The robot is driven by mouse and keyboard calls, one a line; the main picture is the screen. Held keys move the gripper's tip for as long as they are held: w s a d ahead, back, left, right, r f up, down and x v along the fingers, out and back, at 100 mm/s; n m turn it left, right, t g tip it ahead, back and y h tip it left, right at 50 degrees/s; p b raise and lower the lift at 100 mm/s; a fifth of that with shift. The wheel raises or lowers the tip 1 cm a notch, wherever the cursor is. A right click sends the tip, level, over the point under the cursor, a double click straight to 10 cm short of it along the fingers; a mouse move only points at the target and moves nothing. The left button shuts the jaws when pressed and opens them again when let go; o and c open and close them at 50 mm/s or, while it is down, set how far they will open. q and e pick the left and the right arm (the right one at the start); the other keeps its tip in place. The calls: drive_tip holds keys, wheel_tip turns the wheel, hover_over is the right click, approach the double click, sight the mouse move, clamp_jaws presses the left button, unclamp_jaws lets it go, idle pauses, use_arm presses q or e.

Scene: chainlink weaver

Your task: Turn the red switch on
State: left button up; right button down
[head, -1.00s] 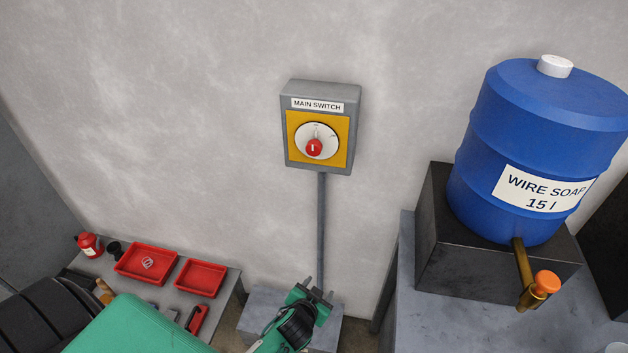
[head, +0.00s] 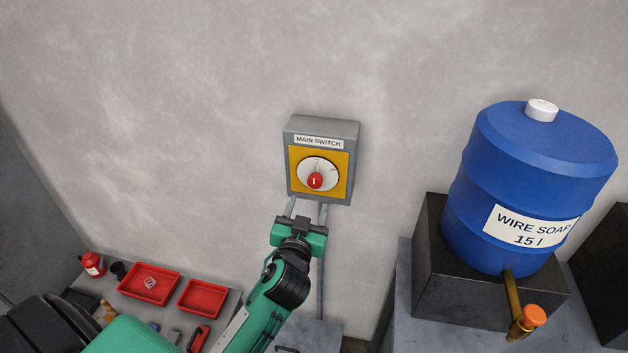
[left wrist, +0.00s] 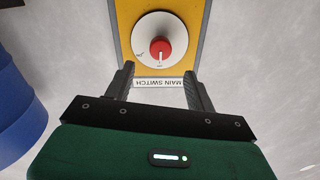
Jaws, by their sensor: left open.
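The red switch (head: 315,180) is a round red knob with a white mark, on a white dial in a yellow panel of the grey wall box labelled MAIN SWITCH (head: 319,141). In the left wrist view the box appears upside down, with the red knob (left wrist: 161,50) above and between the finger tips. My left gripper (head: 307,207) is open and empty, just below the box in the head view. In the left wrist view its two fingers (left wrist: 157,78) point toward the dial, apart from the knob. My right gripper is not in view.
A blue WIRE SOAP barrel (head: 532,190) with an orange-handled tap (head: 531,318) stands on a dark block at right. Red trays (head: 149,285) lie on a low table at left. A grey conduit (head: 320,270) runs down from the box. The wall around the box is clear.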

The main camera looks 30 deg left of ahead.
sight(314, 184)
use_arm(q)
drive_tip(key=p+x, duration=0.2)
drive_tip(key=x, duration=0.5)
drive_tip(key=shift+w+r, duration=0.15)
drive_tip(key=shift+w, duration=0.05)
drive_tip(key=shift+w+a+p, duration=0.25)
drive_tip(key=shift+w+p, duration=0.05)
drive_tip(key=shift+w, duration=0.25)
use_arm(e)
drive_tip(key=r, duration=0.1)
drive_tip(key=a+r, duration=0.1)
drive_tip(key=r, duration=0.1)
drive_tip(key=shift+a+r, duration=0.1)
use_arm(q)
drive_tip(key=shift+c, duration=0.5)
drive_tip(key=c, duration=0.9)
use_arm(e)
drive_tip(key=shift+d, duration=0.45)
